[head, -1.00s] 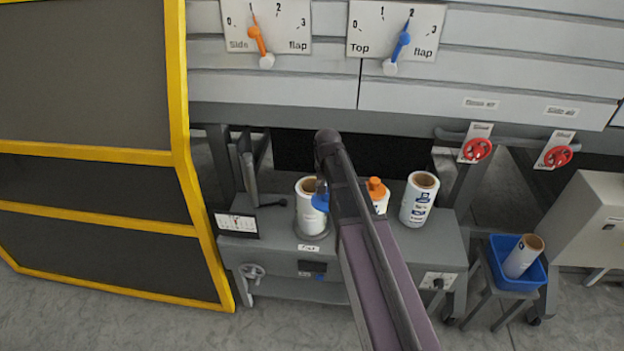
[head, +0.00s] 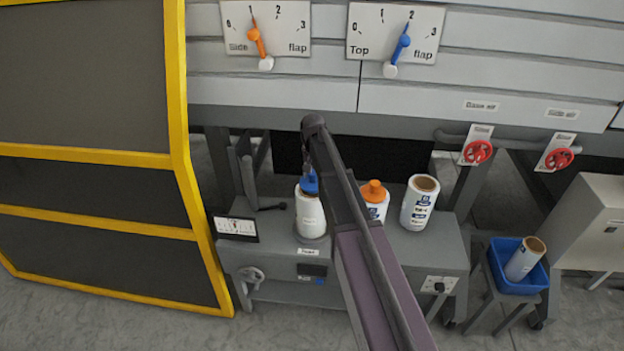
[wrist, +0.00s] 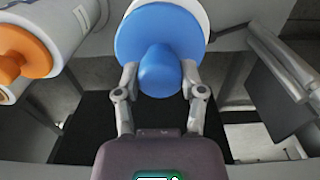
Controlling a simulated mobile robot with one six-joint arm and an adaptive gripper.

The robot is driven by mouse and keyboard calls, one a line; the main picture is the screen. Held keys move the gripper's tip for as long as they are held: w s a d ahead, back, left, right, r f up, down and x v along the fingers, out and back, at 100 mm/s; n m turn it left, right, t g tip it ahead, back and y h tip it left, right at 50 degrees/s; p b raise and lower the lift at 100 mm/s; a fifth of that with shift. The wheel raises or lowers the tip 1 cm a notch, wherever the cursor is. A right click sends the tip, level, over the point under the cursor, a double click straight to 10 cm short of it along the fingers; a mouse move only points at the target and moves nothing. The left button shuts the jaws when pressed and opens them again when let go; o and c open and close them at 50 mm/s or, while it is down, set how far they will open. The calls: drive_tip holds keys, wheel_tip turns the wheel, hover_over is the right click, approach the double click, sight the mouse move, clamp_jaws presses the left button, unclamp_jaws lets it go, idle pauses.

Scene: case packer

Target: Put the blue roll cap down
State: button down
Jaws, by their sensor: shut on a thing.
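The blue roll cap (wrist: 160,38) is a wide disc with a round knob, and my gripper (wrist: 160,80) is shut on the knob in the wrist view. In the head view the blue cap (head: 309,183) is at the top end of the left white roll (head: 311,216), over its core. Whether it is fully seated or slightly above the roll I cannot tell. In the head view my arm hides part of the gripper (head: 308,172). The left roll stands upright on the grey bench.
A roll with an orange cap (head: 374,190) stands to the right, partly behind my arm. An uncapped roll (head: 420,203) is further right on the bench (head: 400,262). A blue bin (head: 513,286) holds another roll. A yellow-framed guard (head: 185,150) stands left.

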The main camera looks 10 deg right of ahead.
sight(311, 178)
drive_tip(key=shift+w, duration=0.1)
drive_tip(key=shift+w, duration=0.35)
drive_tip(key=shift+w+a+f+b, duration=0.1)
drive_tip(key=shift+w+f+b, duration=0.1)
drive_tip(key=shift+f+b, duration=1.65)
drive_tip(key=shift+f, duration=0.1)
drive_tip(key=shift+c, duration=1)
unclamp_jaws()
drive_tip(key=shift+r, duration=0.2)
wheel_tip(311, 178, up, 12)
drive_tip(key=p, duration=1.2)
